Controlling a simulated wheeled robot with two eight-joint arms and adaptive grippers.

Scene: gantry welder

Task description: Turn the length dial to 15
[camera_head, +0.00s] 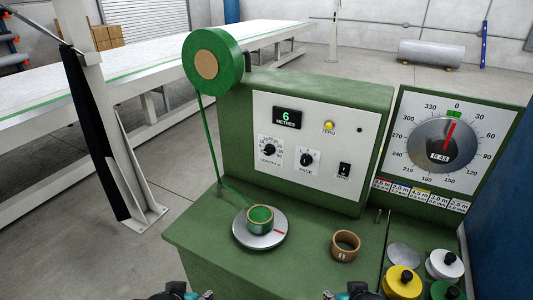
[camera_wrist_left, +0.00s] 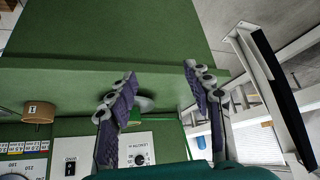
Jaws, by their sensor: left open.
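The length dial (camera_head: 269,150) is a small black knob on a white scale, low on the left of the machine's white panel. Its pointer is too small to read surely. The display (camera_head: 287,117) above it reads 6 metres. The dial also shows upside down in the left wrist view (camera_wrist_left: 139,159), beyond my left fingers. My left gripper (camera_wrist_left: 160,74) is open and empty, apart from the dial. In the head view, only the tops of my left gripper (camera_head: 175,291) and right gripper (camera_head: 350,291) show at the bottom edge; the right fingers are hidden.
A turntable (camera_head: 260,229) with a green-filled ring and a loose brown ring (camera_head: 345,245) stand on the ledge before the panel. A large angle dial (camera_head: 444,145) is at right.

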